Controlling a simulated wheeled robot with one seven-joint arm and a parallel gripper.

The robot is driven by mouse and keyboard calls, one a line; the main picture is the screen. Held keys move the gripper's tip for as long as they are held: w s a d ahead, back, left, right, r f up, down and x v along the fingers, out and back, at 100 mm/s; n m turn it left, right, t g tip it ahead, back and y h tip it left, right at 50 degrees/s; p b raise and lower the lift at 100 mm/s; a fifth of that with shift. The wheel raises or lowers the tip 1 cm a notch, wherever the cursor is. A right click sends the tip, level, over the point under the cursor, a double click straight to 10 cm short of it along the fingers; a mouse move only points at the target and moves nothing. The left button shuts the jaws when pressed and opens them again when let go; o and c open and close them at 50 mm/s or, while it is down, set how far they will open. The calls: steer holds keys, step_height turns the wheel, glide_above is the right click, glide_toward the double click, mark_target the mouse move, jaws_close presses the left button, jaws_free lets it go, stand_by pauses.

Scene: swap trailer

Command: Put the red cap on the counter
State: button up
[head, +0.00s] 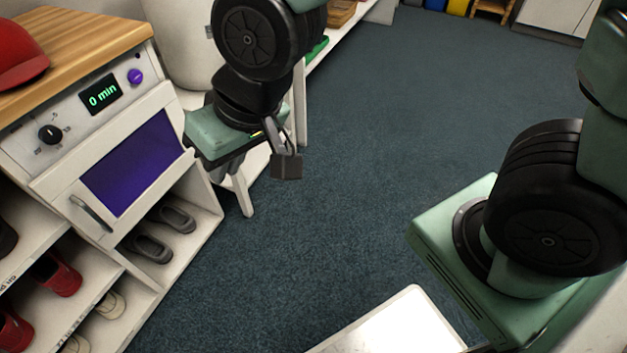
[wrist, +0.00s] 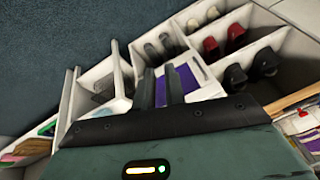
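The red cap (head: 18,55) rests on the wooden top (head: 85,38) of the white toy-oven unit, at the left edge of the head view, which cuts part of it off. The wooden top's edge also shows in the wrist view (wrist: 291,101). I cannot make out the cap clearly in the wrist view. My gripper (wrist: 159,88) is empty, with a narrow gap between its two dark fingers and the purple oven window behind them. In the head view it hangs to the right of the oven unit, apart from the cap, its fingers mostly hidden.
The oven unit (head: 133,160) has a purple window and a "0 min" display. Shoes fill its cubbies, including dark clogs (head: 178,217) and a red pair (head: 57,273). A white shelf bench (head: 340,22) stands behind my arm. The dark carpet (head: 400,130) in the middle is clear.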

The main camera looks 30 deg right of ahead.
steer(key=s+d+n+g+h, duration=0.3)
steer(key=s+d, duration=0.5)
steer(key=s, duration=0.1)
steer(key=shift+s+r+n, duration=0.25)
steer(key=shift+r+n, duration=0.05)
step_height(320, 180, up, 20)
steer(key=p, duration=2)
steer(key=shift+a+f, duration=0.1)
